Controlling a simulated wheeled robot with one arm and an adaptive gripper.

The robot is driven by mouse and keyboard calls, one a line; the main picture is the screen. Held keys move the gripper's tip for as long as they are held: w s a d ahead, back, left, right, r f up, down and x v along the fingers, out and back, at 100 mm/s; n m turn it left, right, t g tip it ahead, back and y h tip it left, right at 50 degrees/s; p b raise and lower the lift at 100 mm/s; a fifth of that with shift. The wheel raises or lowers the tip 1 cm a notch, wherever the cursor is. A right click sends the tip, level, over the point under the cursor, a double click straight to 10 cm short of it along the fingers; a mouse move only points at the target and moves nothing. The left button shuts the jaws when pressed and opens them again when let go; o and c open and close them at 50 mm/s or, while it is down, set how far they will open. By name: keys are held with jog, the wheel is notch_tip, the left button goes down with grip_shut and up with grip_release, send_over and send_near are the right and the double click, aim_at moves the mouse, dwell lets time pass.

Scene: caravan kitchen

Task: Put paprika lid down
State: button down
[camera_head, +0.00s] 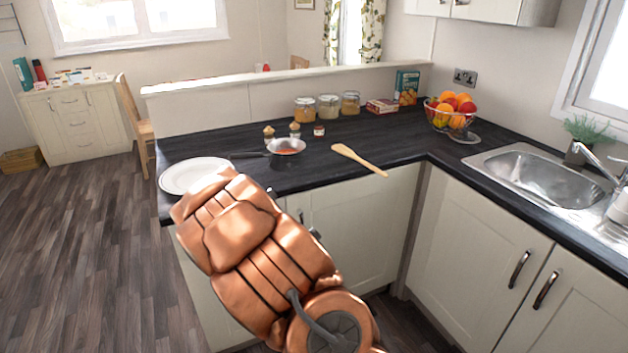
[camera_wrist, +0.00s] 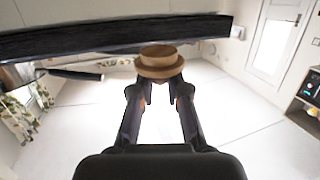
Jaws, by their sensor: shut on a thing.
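In the wrist view, my gripper (camera_wrist: 161,92) is shut on a round brown paprika lid (camera_wrist: 160,62), which has a wide rim and a narrower part. The lid is held at the fingertips, near the dark worktop edge in the picture; I cannot tell whether they touch. In the head view, my copper-coloured arm hides the gripper and the lid. A small jar with red contents (camera_head: 319,130), likely the paprika jar, stands on the dark worktop (camera_head: 400,145) and seems to have no brown lid. Two small jars with brown lids (camera_head: 269,134) (camera_head: 295,130) stand beside it.
A pan (camera_head: 286,147) with red contents, a white plate (camera_head: 190,176) and a wooden spatula (camera_head: 358,160) lie on the worktop. Several larger jars (camera_head: 328,107) stand behind. A fruit bowl (camera_head: 452,117) and sink (camera_head: 535,178) are right. The worktop right of the spatula is clear.

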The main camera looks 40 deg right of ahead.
jog(key=s+d+r+m+h+b, duration=0.15)
jog(key=s+d, duration=0.35)
jog(key=d, duration=0.6)
jog(key=s+d+r+m+h+b, duration=0.1)
jog(key=s+d+r, duration=0.3)
jog(key=d, duration=0.8)
jog(key=s+d+r+m+h+b, duration=0.15)
jog(key=s+d, duration=0.35)
jog(key=d, duration=0.6)
jog(key=n+p, duration=0.1)
jog(key=p, duration=0.2)
send_over(310, 177)
jog(key=shift+s+f, duration=0.35)
jog(key=shift+f, duration=0.1)
jog(key=shift+w+d+f, duration=0.1)
jog(key=shift+w+f, duration=0.15)
jog(key=shift+w, duration=0.25)
jog(key=shift+f, duration=1.6)
jog(key=shift+f, duration=0.15)
jog(key=c, duration=1.2)
grip_release()
jog(key=shift+o, duration=0.2)
jog(key=shift+s, duration=0.1)
